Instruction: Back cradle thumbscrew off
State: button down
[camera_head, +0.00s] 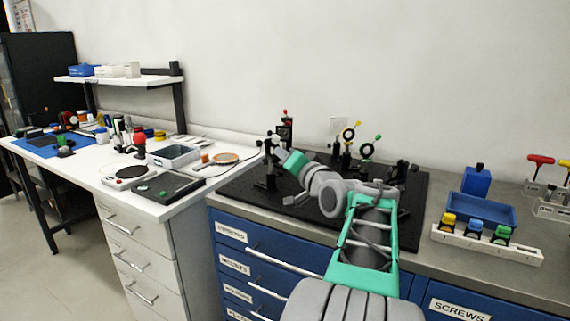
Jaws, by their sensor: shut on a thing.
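My gripper (272,144) is at the left back part of the black optical breadboard (415,200), at the end of my grey and green arm. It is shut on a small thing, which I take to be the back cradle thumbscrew. The fingertips and the thumbscrew are too small to make out clearly. A black post mount (266,172) stands on the breadboard just below my gripper. I cannot tell whether the thumbscrew is in its cradle or free of it.
A blue tray (488,210) and a white rack (480,246) with coloured knobs are on the right.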

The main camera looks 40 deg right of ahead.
dwell(0.4)
jog(key=c, duration=1.4)
grip_release()
jog(key=v, duration=0.8)
jog(key=shift+w, duration=0.1)
